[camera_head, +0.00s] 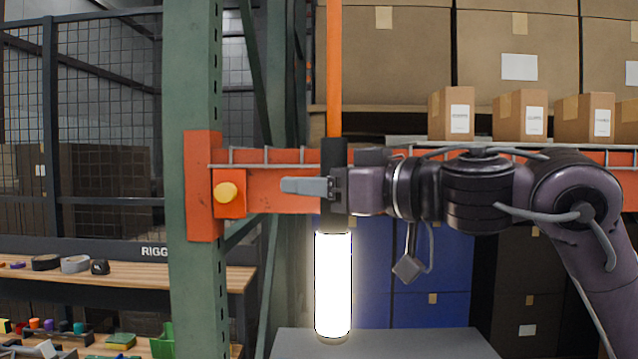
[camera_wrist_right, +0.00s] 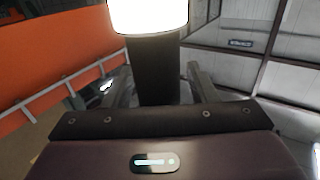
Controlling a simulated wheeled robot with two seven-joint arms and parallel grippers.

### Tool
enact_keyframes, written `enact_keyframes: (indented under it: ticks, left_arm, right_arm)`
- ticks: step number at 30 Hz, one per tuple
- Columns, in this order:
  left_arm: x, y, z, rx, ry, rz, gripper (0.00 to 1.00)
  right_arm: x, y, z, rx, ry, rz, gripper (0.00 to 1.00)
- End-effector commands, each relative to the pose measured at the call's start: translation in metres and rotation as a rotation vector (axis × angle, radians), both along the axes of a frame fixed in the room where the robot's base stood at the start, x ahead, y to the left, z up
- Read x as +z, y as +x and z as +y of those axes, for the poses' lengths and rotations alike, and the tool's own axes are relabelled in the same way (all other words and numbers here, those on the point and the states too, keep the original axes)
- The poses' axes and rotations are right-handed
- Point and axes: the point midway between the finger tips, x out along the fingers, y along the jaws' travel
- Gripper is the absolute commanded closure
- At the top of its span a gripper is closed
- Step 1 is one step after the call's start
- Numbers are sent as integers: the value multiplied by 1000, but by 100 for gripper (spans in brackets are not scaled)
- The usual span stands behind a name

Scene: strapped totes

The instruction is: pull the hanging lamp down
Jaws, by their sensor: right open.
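The hanging lamp has a glowing white tube (camera_head: 332,285), a black upper grip (camera_head: 334,218) and an orange strap or cord running up out of view. The lamp hangs upright. My right gripper (camera_head: 308,187) comes in from the right at the height of the black grip, with a grey finger reaching across it. In the right wrist view, the black grip (camera_wrist_right: 154,75) stands between the two fingers of the open gripper (camera_wrist_right: 160,90), with the glowing tube (camera_wrist_right: 148,14) above. Whether either finger touches it cannot be told. My left gripper is not in view.
A green rack post (camera_head: 190,290) and an orange beam (camera_head: 275,190) with a yellow-knobbed bracket (camera_head: 230,193) stand close left of the lamp. Boxes (camera_head: 518,60) fill the shelves behind. A grey surface (camera_head: 385,343) lies below. A wooden bench (camera_head: 130,275) is at left.

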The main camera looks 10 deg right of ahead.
Motion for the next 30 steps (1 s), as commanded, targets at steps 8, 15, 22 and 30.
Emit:
enact_keyframes:
  ticks: [8,15,22,30]
  left_arm:
    - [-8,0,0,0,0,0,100]
    - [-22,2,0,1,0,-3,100]
    - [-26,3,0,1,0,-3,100]
    - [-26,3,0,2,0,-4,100]
  right_arm:
    - [0,-13,-12,-2,2,-5,48]
    - [-2,-44,-38,-2,1,-2,48]
    - [0,-58,-49,0,0,0,48]
    - [0,-59,-49,1,0,0,48]
